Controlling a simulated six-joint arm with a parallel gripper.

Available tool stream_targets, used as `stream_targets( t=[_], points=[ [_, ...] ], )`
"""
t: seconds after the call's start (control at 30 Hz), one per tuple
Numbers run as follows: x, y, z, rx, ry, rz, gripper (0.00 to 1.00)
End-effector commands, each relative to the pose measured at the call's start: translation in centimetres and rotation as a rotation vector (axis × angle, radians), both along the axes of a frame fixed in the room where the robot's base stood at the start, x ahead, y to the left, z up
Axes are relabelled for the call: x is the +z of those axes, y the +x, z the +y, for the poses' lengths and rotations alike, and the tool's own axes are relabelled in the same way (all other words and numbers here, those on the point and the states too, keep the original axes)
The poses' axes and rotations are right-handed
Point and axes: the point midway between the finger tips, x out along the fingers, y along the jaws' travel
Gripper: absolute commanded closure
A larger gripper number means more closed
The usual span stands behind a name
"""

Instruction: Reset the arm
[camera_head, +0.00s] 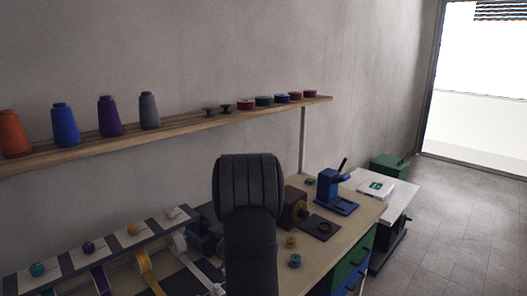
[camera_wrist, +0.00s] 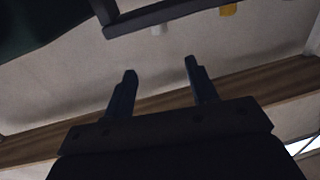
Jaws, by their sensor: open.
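My gripper (camera_wrist: 160,72) shows in the wrist view with its two dark fingers spread apart and nothing between them. Behind the fingers are a pale surface and a long wooden strip (camera_wrist: 240,84). In the head view, my dark arm stands upright in front of the workbench (camera_head: 340,215). My fingers cannot be made out there, and the arm hides part of the bench.
A wooden shelf (camera_head: 180,131) on the wall holds several thread cones and small spools. A blue press (camera_head: 335,190) and a brown block (camera_head: 293,207) stand on the bench. A rack with ribbon rolls (camera_head: 90,247) is at lower left. Floor at right is clear.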

Motion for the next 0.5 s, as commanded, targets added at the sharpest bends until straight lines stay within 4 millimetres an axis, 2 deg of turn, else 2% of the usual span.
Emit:
stream_targets(
  t=[0.13, 0.27, 0.5],
  points=[
    [0.0, -1.4, -1.8, -0.002, 0.001, 0.001, 0.47],
    [0.3, -1.3, -1.1, -0.016, 0.009, -0.014, 0.47],
    [0.5, -1.1, -0.9, -0.028, 0.015, -0.020, 0.47]
  ],
)
